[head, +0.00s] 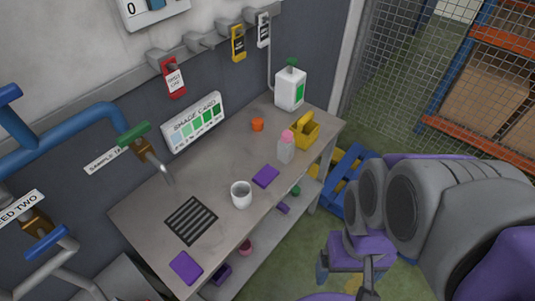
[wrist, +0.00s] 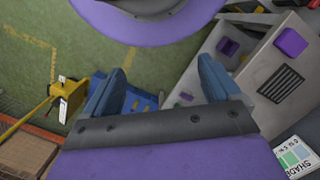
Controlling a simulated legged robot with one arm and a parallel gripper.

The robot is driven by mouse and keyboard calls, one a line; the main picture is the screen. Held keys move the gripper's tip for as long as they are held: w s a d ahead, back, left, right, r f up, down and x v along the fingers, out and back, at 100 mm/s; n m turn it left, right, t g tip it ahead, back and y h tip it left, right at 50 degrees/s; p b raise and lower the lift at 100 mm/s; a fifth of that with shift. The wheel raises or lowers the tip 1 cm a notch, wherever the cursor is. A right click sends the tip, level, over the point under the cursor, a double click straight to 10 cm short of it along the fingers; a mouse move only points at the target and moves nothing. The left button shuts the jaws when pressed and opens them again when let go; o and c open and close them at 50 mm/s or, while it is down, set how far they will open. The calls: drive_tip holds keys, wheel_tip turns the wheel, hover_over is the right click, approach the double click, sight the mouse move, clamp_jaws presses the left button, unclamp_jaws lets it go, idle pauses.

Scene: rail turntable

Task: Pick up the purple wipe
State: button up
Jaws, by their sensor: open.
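Two flat purple squares lie on the grey bench in the head view. One purple wipe (head: 265,176) is near the middle, right of a white cup; the other purple square (head: 186,267) is at the near end, below a black striped mat. I cannot tell which the task means. In the wrist view a purple square (wrist: 290,42) lies on the bench beside the striped mat. My gripper (wrist: 160,88) is open and empty, its blue fingers wide apart, and away from the bench top. My arm fills the right of the head view.
On the bench (head: 150,215) are the striped mat (head: 191,220), white cup (head: 241,195), pink-capped bottle (head: 286,148), yellow caddy (head: 304,130), orange cup (head: 257,124) and white jug (head: 290,90). Pipes and taps overhang its left side. A blue pallet (head: 347,178) lies on the floor to the right.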

drive_tip(key=shift+o, duration=0.4)
drive_tip(key=shift+w, duration=0.25)
drive_tip(key=m+t+b, duration=0.1)
drive_tip(key=m+t, duration=0.1)
drive_tip(key=m, duration=0.6)
hover_over(266, 173)
drive_tip(key=f, duration=2)
drive_tip(key=shift+s+a, duration=0.2)
drive_tip(key=shift+a, duration=0.1)
drive_tip(key=shift+w+d+f+b, duration=0.15)
drive_tip(key=shift+f+b, duration=0.35)
drive_tip(key=shift+f, duration=0.9)
drive_tip(key=shift+d+f+b, duration=0.15)
drive_tip(key=shift+f+b, duration=0.3)
drive_tip(key=shift+f, duration=0.9)
drive_tip(key=c, duration=1.2)
